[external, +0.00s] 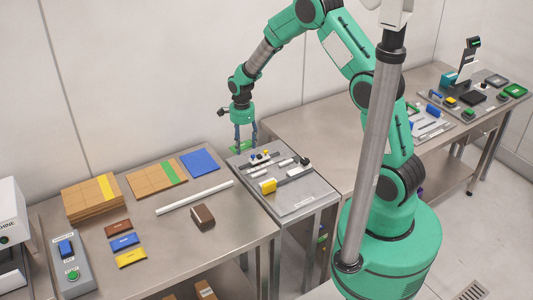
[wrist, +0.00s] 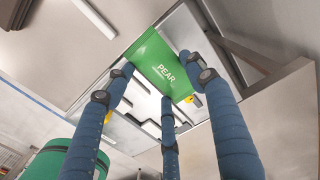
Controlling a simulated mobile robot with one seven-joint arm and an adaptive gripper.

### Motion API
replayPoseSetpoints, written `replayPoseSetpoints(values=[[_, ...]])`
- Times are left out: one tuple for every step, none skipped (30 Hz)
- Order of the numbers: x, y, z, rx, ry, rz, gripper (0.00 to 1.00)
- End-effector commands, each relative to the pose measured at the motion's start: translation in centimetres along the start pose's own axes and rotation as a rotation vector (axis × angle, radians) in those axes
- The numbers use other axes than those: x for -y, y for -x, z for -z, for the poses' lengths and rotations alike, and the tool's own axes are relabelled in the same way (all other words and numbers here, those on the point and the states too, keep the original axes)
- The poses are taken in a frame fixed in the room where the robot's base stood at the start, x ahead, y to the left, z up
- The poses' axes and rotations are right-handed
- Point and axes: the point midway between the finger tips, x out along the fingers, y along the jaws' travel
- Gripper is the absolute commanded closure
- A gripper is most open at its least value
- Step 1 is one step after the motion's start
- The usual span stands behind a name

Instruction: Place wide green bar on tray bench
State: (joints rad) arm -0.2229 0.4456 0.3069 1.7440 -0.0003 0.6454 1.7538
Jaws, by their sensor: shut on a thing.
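The wide green bar (external: 238,148), flat and marked "PEAR", is held in my gripper (external: 245,143). In the wrist view the green bar (wrist: 163,66) is tilted, with the tips of my blue fingers (wrist: 160,85) around and against it. My gripper is shut on it. The small metal bench (external: 284,207) with a tray-like top stands between the two long tables. The bar appears over the bench's far left corner; I cannot tell whether it touches the surface.
The left table holds a long white bar (external: 195,197), a brown block (external: 202,217), striped boards (external: 157,175), a blue sheet (external: 200,162) and small coloured packets (external: 125,242). The right table's near part is bare.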

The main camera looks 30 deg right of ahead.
Motion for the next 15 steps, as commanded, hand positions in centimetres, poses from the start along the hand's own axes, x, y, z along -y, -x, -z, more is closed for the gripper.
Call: replayPoseSetpoints(values=[[-0.4, -0.1, -1.8, 0.000, 0.005, 0.001, 0.71], [-0.6, -0.1, -2.7, 0.000, 0.005, 0.001, 0.71], [-0.9, -0.1, -4.0, 0.000, 0.004, 0.001, 0.71], [-1.1, -0.1, -4.9, 0.000, 0.003, 0.001, 0.71], [-1.4, -0.1, -5.8, 0.000, 0.002, 0.001, 0.71], [-1.8, -0.1, -7.1, 0.000, 0.002, 0.001, 0.71], [-2.1, -0.1, -8.0, 0.000, 0.001, 0.001, 0.71], [-2.4, -0.1, -8.9, 0.000, 0.000, 0.001, 0.71], [-2.8, -0.1, -10.1, 0.000, 0.000, 0.001, 0.71], [-3.1, -0.1, -11.0, 0.000, -0.001, 0.001, 0.71], [-3.5, -0.1, -11.9, 0.000, -0.001, 0.001, 0.71], [-4.0, -0.1, -13.1, 0.000, -0.003, 0.001, 0.71], [-4.4, -0.1, -14.0, 0.000, -0.003, 0.001, 0.71], [-4.8, -0.1, -14.8, 0.000, -0.004, 0.001, 0.71], [-5.3, -0.1, -16.0, 0.000, -0.004, 0.001, 0.71]])
